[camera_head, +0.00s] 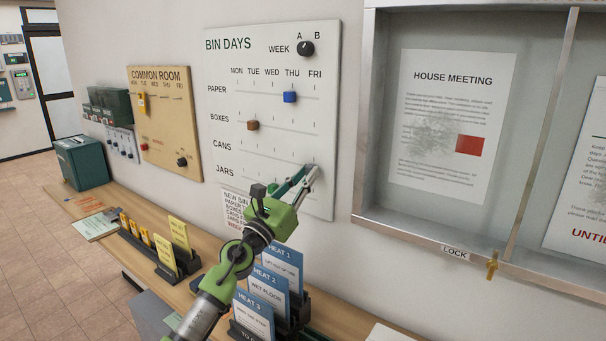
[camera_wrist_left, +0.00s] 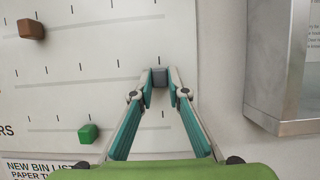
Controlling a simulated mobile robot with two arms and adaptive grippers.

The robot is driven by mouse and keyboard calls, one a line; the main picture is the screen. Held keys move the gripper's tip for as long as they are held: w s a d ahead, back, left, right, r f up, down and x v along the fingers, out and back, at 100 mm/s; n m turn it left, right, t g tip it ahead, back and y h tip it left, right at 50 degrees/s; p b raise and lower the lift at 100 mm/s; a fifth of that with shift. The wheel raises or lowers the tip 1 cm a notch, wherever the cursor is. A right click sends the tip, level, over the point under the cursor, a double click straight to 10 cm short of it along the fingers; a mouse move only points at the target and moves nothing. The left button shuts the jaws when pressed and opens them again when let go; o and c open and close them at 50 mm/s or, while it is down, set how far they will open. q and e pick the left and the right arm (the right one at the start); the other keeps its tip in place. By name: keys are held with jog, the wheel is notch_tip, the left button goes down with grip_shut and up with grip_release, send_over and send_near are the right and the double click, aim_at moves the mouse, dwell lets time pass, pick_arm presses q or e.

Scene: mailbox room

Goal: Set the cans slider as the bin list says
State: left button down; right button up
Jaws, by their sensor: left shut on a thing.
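The white BIN DAYS board (camera_head: 225,70) hangs on the wall with rows for paper, boxes, cans and jars. My left gripper (camera_head: 314,172) is at the right end of the cans row, under the FRI column. In the left wrist view, its fingertips (camera_wrist_left: 160,78) are shut on the grey cans slider (camera_wrist_left: 160,75), just below the rightmost tick. The blue paper slider (camera_head: 290,97) is at THU and the brown boxes slider (camera_head: 252,125) at TUE. The green jars slider (camera_wrist_left: 88,133) is lower left. The new bin list (camera_head: 233,203) is below the board, partly hidden by my arm.
The black week knob (camera_head: 307,49) is at the board's top. The tan COMMON ROOM board (camera_head: 160,115) is left. A glass notice case (camera_head: 440,220) juts out on the right. Blue-headed HEAT cards (camera_head: 268,285) and yellow cards (camera_head: 172,240) stand on the shelf below.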

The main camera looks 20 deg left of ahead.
pick_arm(q)
jog(key=shift+d, duration=0.15)
jog(key=c, duration=2)
grip_release()
jog(key=shift+o, duration=0.2)
jog(key=shift+s+d, duration=0.1)
pick_arm(e)
jog(key=shift+d, duration=0.6)
jog(key=shift+s+d, duration=0.1)
jog(key=shift+d, duration=0.1)
pick_arm(q)
jog(key=v, duration=1.2)
pick_arm(e)
jog(key=shift+a, duration=0.3)
pick_arm(q)
jog(key=shift+f, duration=0.1)
